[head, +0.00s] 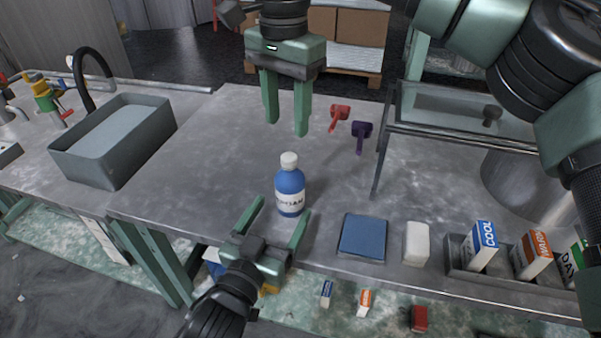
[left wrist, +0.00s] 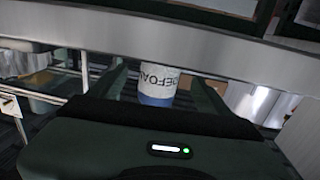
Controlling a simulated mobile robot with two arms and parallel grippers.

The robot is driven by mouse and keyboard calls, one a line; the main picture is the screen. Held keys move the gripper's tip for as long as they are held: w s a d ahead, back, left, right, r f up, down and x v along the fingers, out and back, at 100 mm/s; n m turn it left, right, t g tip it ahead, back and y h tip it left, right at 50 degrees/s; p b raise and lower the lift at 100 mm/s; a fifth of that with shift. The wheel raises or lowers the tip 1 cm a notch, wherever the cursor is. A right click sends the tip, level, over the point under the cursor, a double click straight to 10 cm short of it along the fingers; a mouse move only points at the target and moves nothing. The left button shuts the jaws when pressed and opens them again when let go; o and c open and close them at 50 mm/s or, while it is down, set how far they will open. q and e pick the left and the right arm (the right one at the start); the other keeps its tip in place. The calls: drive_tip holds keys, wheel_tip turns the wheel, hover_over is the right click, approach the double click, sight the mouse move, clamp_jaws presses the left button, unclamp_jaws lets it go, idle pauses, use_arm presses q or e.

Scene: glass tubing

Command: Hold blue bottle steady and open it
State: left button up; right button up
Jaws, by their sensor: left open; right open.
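A blue bottle (head: 290,184) with a white label and a white cap (head: 289,160) stands upright on the grey worktop, near its front edge. My left gripper (head: 282,208) is open, in front of the bottle, its fingers pointing towards it. In the left wrist view the bottle's label (left wrist: 158,80) shows between the two open fingers, with no visible grip on it; whether the fingers touch it I cannot tell. My right gripper (head: 286,127) is open and empty, fingers pointing down, above and behind the bottle. The cap is in place on the bottle.
A blue square pad (head: 363,238) and a white block (head: 416,243) lie right of the bottle. A tray (head: 512,281) holds several labelled boxes. Red (head: 339,113) and purple (head: 361,132) tools lie behind. A grey basin (head: 112,148) is at left. Worktop left of the bottle is clear.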

sight(295, 186)
use_arm(q)
drive_tip(key=shift+x, duration=4.15)
clamp_jaws()
